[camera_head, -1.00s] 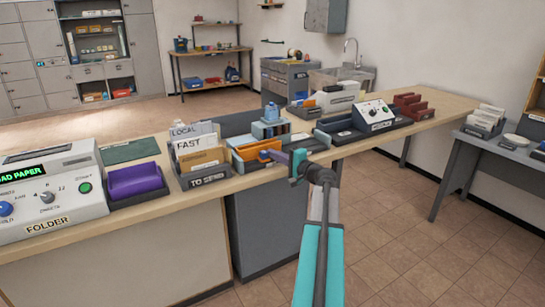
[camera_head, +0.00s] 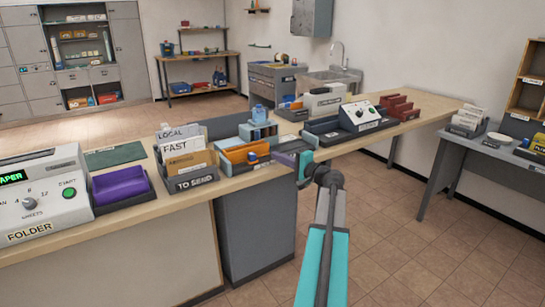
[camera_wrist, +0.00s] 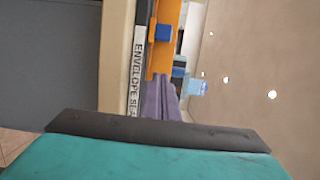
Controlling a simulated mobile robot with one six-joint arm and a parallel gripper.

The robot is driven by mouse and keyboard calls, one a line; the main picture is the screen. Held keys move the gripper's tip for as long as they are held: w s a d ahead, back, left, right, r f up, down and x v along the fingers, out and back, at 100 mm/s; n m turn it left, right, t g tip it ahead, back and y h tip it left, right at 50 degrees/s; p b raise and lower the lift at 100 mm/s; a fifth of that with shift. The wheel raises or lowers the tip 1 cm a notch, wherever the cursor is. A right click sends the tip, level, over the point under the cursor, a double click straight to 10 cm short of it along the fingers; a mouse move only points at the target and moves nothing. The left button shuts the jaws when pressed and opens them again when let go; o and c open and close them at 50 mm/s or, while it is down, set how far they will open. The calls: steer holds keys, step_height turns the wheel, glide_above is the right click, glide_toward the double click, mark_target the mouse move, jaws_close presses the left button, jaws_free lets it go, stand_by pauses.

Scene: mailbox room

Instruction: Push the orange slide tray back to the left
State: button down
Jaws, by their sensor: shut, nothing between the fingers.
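The orange slide tray (camera_head: 236,156) sits in the envelope holder on the counter, just right of the TO SEND box. It carries a small blue knob (camera_head: 252,156). My gripper (camera_head: 275,157) is shut and empty, at the right of the tray and knob, with its purple-grey fingers pointing left. In the wrist view the fingers (camera_wrist: 165,77) point at the orange tray (camera_wrist: 158,60), and the blue knob (camera_wrist: 163,33) shows beyond their tips. I cannot tell whether the tips touch the tray.
The TO SEND box (camera_head: 196,182) with envelopes stands close on the left. A control box (camera_head: 360,116) and dark trays (camera_head: 325,133) are on the right. The floor in front of the counter is open.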

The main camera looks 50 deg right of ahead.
steer(key=s, duration=0.5)
steer(key=shift+s+a, duration=0.15)
steer(key=shift+s, duration=0.2)
steer(key=shift+s, duration=0.1)
